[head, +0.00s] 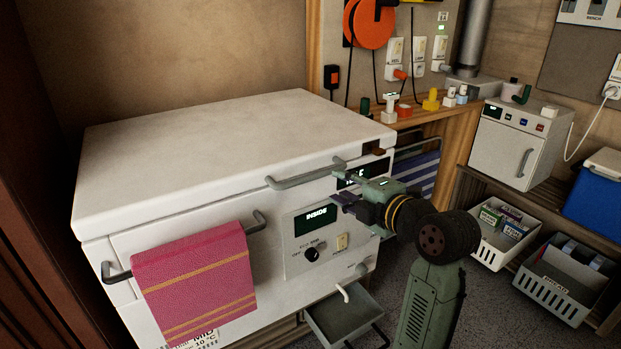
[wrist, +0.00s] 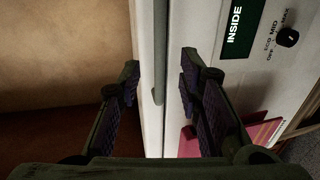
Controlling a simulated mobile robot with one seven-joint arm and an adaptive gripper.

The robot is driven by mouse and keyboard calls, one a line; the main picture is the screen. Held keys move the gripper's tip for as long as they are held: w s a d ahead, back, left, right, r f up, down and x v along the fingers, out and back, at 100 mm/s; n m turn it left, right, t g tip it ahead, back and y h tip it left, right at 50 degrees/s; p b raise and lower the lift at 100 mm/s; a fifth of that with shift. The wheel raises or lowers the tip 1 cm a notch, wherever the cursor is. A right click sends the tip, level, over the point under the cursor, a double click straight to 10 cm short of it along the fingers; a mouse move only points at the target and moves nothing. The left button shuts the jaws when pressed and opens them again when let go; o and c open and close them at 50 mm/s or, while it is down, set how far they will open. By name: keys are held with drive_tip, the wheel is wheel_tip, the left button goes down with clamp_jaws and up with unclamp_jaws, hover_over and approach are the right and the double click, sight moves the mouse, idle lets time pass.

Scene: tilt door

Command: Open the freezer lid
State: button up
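The white chest freezer (head: 180,262) stands at the left with its lid (head: 230,145) down. A grey bar handle (head: 300,178) runs along the lid's front edge; it also shows in the wrist view (wrist: 160,45). My gripper (head: 341,186) is at the right end of this handle, in front of the freezer's front face. In the wrist view my gripper (wrist: 160,82) has its two fingers apart, with nothing clamped. The handle lies in line with the gap between them, near the fingertips. I cannot tell whether a finger touches it.
A pink towel (head: 195,280) hangs on a lower rail of the freezer front. Below the control panel (head: 316,240) is a grey drain tray (head: 345,315). White baskets (head: 505,235) and a small white cabinet (head: 520,145) stand at the right. The lid top is clear.

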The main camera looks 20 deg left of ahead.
sight(320, 176)
drive_tip(key=p+x, duration=0.2)
drive_tip(key=x, duration=0.8)
drive_tip(key=shift+r, duration=0.1)
drive_tip(key=shift+c, duration=0.5)
clamp_jaws()
